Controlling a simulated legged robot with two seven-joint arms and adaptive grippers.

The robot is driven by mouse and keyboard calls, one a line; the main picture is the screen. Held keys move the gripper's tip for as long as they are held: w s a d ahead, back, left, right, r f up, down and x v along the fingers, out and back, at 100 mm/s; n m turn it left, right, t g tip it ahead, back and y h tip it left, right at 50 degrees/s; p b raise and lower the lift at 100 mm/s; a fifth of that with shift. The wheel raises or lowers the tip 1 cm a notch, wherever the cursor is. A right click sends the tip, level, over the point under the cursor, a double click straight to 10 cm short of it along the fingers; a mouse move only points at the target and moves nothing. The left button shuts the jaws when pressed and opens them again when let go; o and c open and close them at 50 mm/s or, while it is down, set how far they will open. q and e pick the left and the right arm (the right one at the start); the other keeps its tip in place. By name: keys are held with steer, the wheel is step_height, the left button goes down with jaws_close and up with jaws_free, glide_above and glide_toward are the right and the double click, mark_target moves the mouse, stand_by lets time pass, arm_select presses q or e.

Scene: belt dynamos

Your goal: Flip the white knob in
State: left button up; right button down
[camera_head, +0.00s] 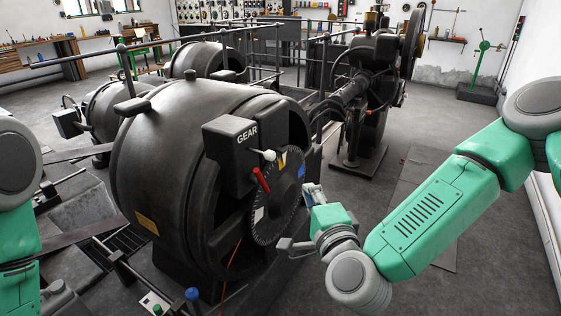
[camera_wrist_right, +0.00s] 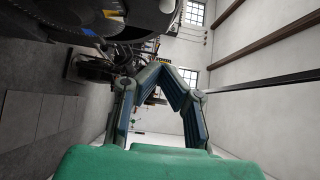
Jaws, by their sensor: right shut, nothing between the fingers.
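The white knob (camera_head: 269,155) is a small white ball on a short lever at the lower right of the black GEAR box (camera_head: 232,145) on the large dark dynamo (camera_head: 165,160). It sticks out to the right, above a red-handled lever (camera_head: 261,180). My right gripper (camera_head: 308,188) is shut and empty, below and right of the knob and apart from it, beside the rim of the graduated dial (camera_head: 285,205). In the right wrist view its fingers (camera_wrist_right: 160,67) meet at the tips; I cannot clearly pick out the knob there. My left arm shows at the left edge; its gripper is out of view.
Metal railings (camera_head: 290,40) run behind the dynamo, with another machine (camera_head: 370,75) at the back. A small panel with a blue button (camera_head: 192,294) stands at the bottom. The grey floor (camera_head: 460,270) is open below and right of my right arm.

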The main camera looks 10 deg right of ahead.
stand_by(0.3)
glide_toward(269, 159)
steer(key=w+d, duration=0.5)
steer(key=w, duration=0.1)
steer(key=shift+w+a, duration=0.55)
steer(key=shift+a, duration=0.25)
steer(key=shift+w+a, duration=0.6)
steer(key=shift+a, duration=0.25)
steer(key=shift+w+a+b, duration=0.55)
steer(key=shift+w+a, duration=0.55)
steer(key=shift+a, duration=0.15)
